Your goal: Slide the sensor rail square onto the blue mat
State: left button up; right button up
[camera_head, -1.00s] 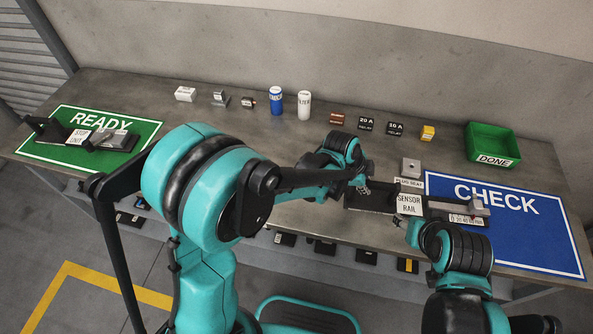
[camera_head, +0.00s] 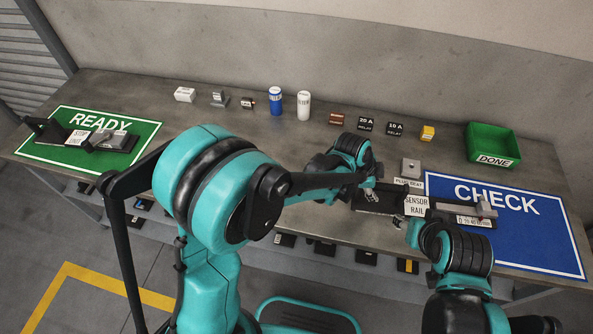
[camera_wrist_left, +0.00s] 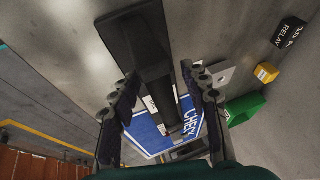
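The sensor rail (camera_head: 376,201) is a long dark piece with a white SENSOR RAIL label. Its right part lies over the left side of the blue CHECK mat (camera_head: 535,237); its left end is on bare bench. My left gripper (camera_head: 370,187) is at the rail's left end. In the left wrist view, its fingers (camera_wrist_left: 160,76) are apart, with the rail's dark bar (camera_wrist_left: 155,88) between them and a gap on the right side. The mat (camera_wrist_left: 150,136) shows beyond. My right gripper (camera_head: 412,226) is by the rail's front edge near the label; its fingers are hidden.
A grey block (camera_head: 411,167) stands just behind the rail. A green DONE bin (camera_head: 493,143) and a yellow block (camera_head: 428,133) are farther back. A green READY mat (camera_head: 60,150) with a dark fixture is at far left. The mat's right part is clear.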

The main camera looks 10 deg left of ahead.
pick_arm(q)
jog(key=shift+r, duration=0.1)
jog(key=v, duration=1.2)
jog(key=s+a+n+t+y, duration=0.2)
jog(key=s+a+n, duration=0.4)
jog(key=a+n, duration=0.3)
jog(key=s+a+n+t+y, duration=0.2)
jog(key=s+a+n, duration=0.4)
jog(key=a, duration=0.8)
jog(key=r+n, duration=0.1)
jog(key=n, duration=0.1)
jog(key=shift+s+a+n, duration=0.25)
jog(key=shift+s+n, duration=0.1)
jog(key=shift+n, duration=0.05)
